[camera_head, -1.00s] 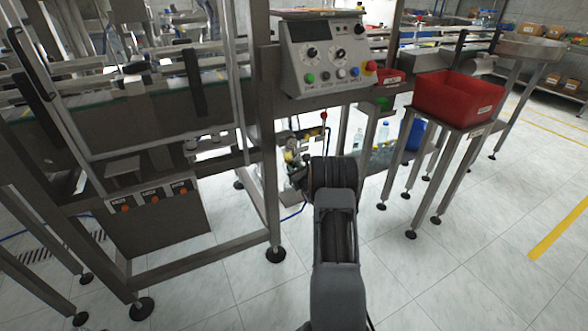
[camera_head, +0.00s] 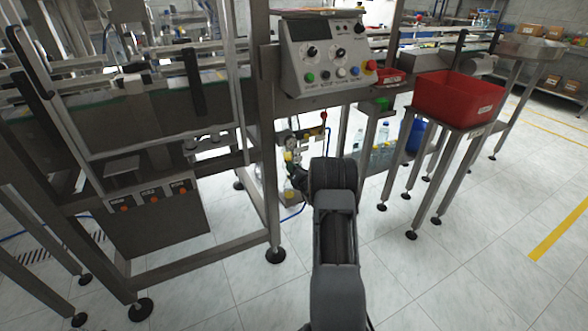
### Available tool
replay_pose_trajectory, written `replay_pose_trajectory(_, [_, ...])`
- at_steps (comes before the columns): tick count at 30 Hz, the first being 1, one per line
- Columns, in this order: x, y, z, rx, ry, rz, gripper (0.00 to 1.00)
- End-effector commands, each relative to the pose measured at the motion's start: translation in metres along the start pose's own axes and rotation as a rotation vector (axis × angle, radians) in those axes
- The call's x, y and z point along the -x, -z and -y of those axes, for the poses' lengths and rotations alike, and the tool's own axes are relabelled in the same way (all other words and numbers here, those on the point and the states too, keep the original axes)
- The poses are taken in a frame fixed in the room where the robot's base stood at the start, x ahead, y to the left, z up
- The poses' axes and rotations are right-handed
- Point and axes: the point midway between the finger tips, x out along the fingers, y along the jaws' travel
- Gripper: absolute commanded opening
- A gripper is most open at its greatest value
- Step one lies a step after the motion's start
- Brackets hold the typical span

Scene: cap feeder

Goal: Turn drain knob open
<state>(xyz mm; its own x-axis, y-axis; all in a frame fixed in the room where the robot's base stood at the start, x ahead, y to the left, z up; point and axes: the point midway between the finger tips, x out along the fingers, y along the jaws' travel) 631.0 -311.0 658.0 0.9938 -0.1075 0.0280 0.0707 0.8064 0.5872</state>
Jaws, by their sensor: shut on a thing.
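The air unit with its round gauge (camera_head: 289,141) hangs in the gap behind the machine's front leg, left of my arm. A small yellow part (camera_head: 288,157) shows just below the gauge. My gripper (camera_head: 293,171) is at the lower end of this unit, small and dark, partly hidden by my own wrist. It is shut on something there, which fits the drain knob. The knob itself is too small and covered to make out, so its turn position cannot be read.
The control panel (camera_head: 325,55) with knobs and buttons is above my arm. A red-handled valve (camera_head: 323,117) stands right of the gauge. A steel leg (camera_head: 268,170) is close on the left. A red bin (camera_head: 458,98) sits on a stand at right. The floor ahead is clear.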

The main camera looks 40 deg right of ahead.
Motion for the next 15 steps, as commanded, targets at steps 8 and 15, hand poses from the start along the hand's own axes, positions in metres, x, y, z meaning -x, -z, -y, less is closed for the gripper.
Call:
replay_pose_trajectory(8, [-0.0005, -0.0009, -0.0005, -0.260, 0.001, 0.011, 0.02])
replay_pose_trajectory(15, [-0.0006, -0.0012, -0.0007, -0.473, 0.001, 0.021, 0.02])
